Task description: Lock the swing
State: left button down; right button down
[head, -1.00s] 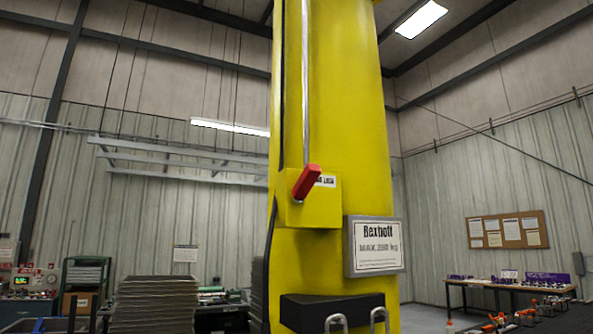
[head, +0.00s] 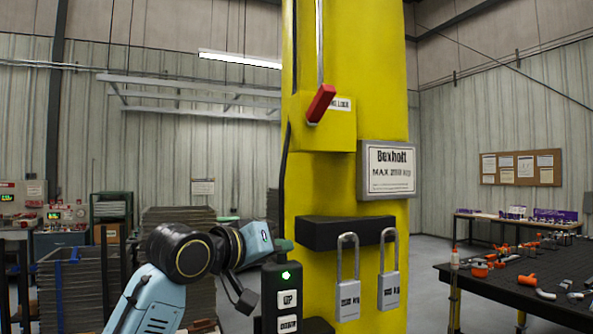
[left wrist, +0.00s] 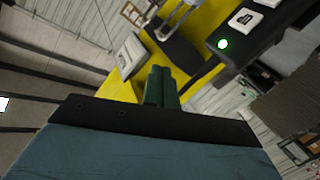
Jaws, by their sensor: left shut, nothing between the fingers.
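The red lever (head: 320,103) sits on a yellow box (head: 325,128) on the front of the yellow column (head: 352,40). It is tilted, its free end up and to the right, and partly covers a white label reading "LOCK". My left gripper (head: 284,246) is shut and empty, below and left of the lever and well apart from it. Its dark green fingers (left wrist: 162,87) are together in the left wrist view, pointing towards the yellow column. In the head view they overlap the top of a control pendant; I cannot tell whether they touch. My right gripper is not in view.
The black pendant (head: 287,300) with a green light and buttons hangs before the column. A dark table (head: 530,283) with tools stands right.

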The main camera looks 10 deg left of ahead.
pick_arm(q)
jog(key=s+r+t+h, duration=0.1)
jog(key=s+r, duration=0.4)
jog(key=r, duration=1.2)
jog(key=s+d+r+m+t+h, duration=0.1)
jog(key=s+r+h, duration=0.3)
jog(key=r, duration=1.3)
jog(key=shift+s+r+b, duration=0.15)
jog(key=shift+s+b, duration=0.15)
jog(key=shift+s, duration=0.6)
